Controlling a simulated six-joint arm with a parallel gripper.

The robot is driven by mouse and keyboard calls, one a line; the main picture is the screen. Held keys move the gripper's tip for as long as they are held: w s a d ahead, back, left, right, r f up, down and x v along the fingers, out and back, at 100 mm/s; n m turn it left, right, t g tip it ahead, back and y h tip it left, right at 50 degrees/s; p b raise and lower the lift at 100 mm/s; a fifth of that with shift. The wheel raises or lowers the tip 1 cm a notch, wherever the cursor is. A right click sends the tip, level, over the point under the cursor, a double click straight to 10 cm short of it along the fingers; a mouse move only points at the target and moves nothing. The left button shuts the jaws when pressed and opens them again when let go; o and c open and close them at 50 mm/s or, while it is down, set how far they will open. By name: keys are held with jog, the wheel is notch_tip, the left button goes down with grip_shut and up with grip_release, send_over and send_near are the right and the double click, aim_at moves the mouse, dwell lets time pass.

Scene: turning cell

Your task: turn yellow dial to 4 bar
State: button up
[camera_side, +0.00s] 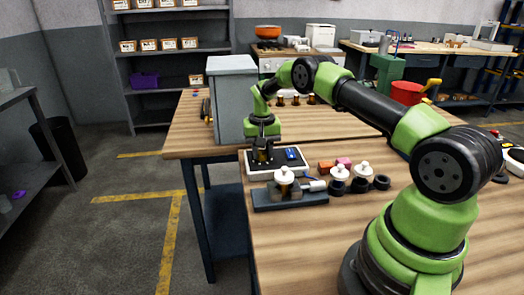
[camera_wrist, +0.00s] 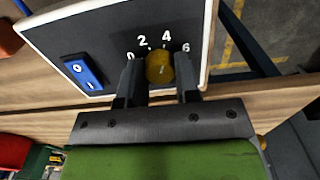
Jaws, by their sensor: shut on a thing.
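The yellow dial (camera_wrist: 160,67) sits on a black panel (camera_wrist: 60,38) with a pale border, and white figures 0, 2, 4 and 6 run in an arc above it. My gripper (camera_wrist: 159,80) has one dark finger on each side of the dial and is shut on it. A small pale mark shows on the dial's face, but I cannot tell which figure it points to. In the side view my gripper (camera_side: 262,156) reaches straight down to the panel (camera_side: 277,172) and mostly hides the dial.
A blue rocker switch (camera_wrist: 82,72) is on the panel, left of the dial. In the side view, a vise (camera_side: 290,197) holding a white-topped part stands in front of the panel. Black rings (camera_side: 381,182) and an orange block (camera_side: 326,167) lie to the right. A grey cabinet (camera_side: 232,100) stands behind.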

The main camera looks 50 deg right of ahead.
jog(key=o, duration=0.9)
notch_tip(320, 180, up, 10)
jog(key=shift+f, duration=0.1)
notch_tip(320, 180, up, 9)
jog(key=n+t, duration=0.1)
send_over(262, 152)
jog(key=s+a, duration=0.1)
jog(key=a, duration=0.4)
jog(key=s+a+r+n+t, duration=0.1)
jog(key=s+a+r+t, duration=0.1)
jog(key=s+a+r, duration=0.5)
jog(key=s+a+n+t, duration=0.1)
jog(key=s+a, duration=0.2)
jog(key=s, duration=0.3)
jog(key=s+a+r+n+t+y, duration=0.1)
jog(key=s+a, duration=0.1)
jog(key=s, duration=0.4)
jog(key=s+a+r+n+t+y, duration=0.1)
jog(key=s+a+t, duration=0.1)
jog(key=s, duration=0.3)
jog(key=shift+s+a, duration=0.4)
jog(key=shift+a, duration=0.45)
